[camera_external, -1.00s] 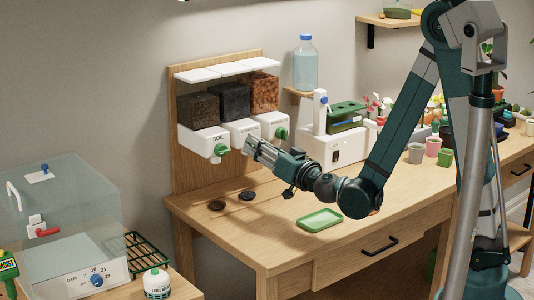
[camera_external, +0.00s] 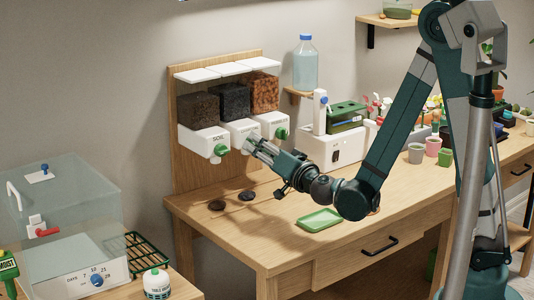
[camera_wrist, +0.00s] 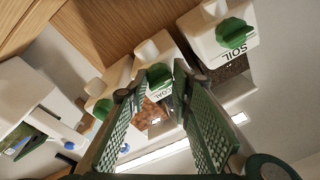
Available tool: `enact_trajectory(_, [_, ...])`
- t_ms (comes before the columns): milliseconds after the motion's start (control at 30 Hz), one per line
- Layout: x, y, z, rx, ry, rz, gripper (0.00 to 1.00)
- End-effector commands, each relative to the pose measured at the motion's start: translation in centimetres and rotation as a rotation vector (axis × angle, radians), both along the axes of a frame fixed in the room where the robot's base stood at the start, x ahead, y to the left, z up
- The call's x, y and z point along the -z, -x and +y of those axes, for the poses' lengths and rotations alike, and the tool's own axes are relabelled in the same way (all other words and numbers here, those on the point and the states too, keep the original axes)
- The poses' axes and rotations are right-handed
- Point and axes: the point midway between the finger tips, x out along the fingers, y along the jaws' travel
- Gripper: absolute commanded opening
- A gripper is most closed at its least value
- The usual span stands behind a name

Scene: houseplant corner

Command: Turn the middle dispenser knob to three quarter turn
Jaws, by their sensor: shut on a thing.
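The middle dispenser (camera_external: 240,128), with dark contents above it, sits between the soil dispenser (camera_external: 205,141) and the right dispenser (camera_external: 270,120). Its green knob (camera_wrist: 158,75) shows in the wrist view between my fingertips and is hidden behind my gripper (camera_external: 254,143) in the external view. My gripper also shows in the wrist view (camera_wrist: 156,82), its two ribbed fingers on either side of the knob and shut on it. How far the knob is turned cannot be read.
The soil knob (camera_external: 221,149) and the right knob (camera_external: 281,133) are close on either side of my gripper. A green tray (camera_external: 320,220) and two dark discs lie on the wooden bench below. A white machine (camera_external: 335,148) stands to the right.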

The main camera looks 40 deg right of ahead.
Motion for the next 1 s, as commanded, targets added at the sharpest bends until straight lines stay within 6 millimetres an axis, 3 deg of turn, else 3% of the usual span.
enact_trajectory(133, [0.0, 0.0, 0.0, 0.0, 0.0, 0.0, 0.38])
enact_trajectory(567, [0.0, 0.3, 0.0, 0.0, 0.001, 0.0, 0.38])
enact_trajectory(767, [0.2, 1.7, 0.0, 0.0, 0.001, 0.0, 0.38])
enact_trajectory(1000, [0.6, 5.1, 0.1, -0.001, 0.0, 0.0, 0.38])
